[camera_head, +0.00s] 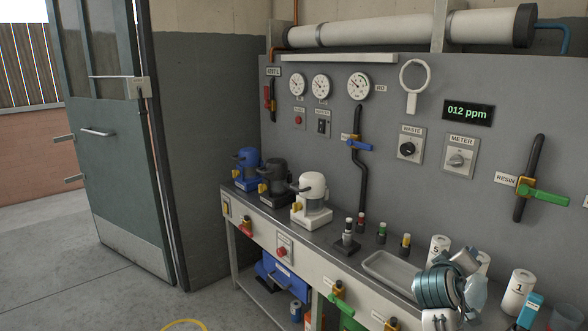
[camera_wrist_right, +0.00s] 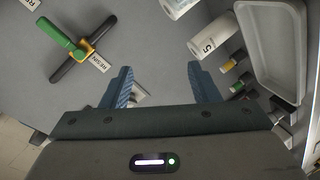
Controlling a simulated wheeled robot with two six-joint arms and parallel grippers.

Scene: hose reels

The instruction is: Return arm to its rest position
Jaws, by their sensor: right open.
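My right arm (camera_head: 445,285) rises at the lower right of the head view, in front of the bench's right part, teal and metallic. My left gripper and left arm are not in view.
The bench holds a grey tray (camera_head: 385,268), white cylinders numbered 5 (camera_head: 437,249) and 1 (camera_head: 517,290), small bottles and pumps. The resin valve (camera_head: 542,195) with a green handle is on the back panel.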

